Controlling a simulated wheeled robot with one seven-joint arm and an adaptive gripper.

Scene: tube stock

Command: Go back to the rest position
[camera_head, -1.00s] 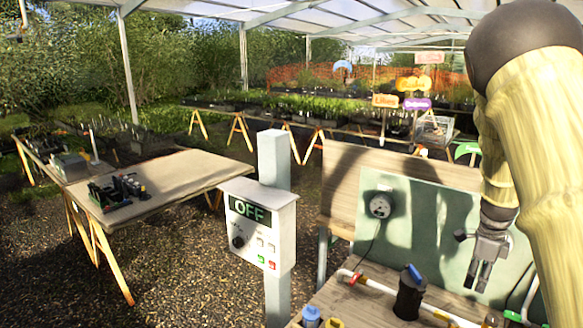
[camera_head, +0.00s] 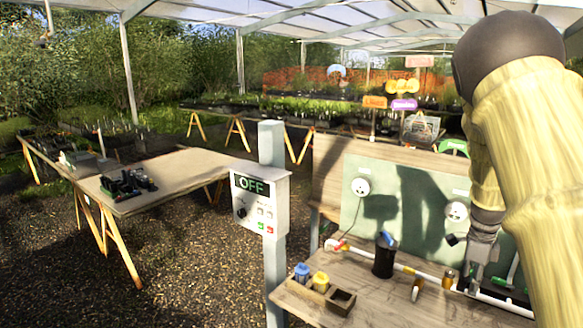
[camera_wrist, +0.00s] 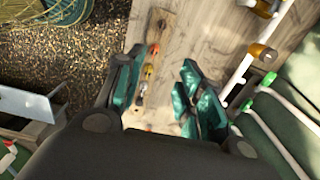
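My gripper (camera_head: 478,275) hangs at the right, in front of the green back panel (camera_head: 408,215) and near the white pipe (camera_head: 410,270). In the wrist view my gripper (camera_wrist: 160,85) shows two dark teal fingers spread apart with nothing held between them. The wooden workbench (camera_head: 370,303) lies below. The rest position is not marked in view.
A black canister (camera_head: 383,258) with a blue item on top stands by the pipe. Brass-coloured fittings (camera_head: 417,288) stand nearby. A control box (camera_head: 259,200) reading OFF is on a post left of the bench. Gravel floor (camera_head: 200,270) is free between the benches.

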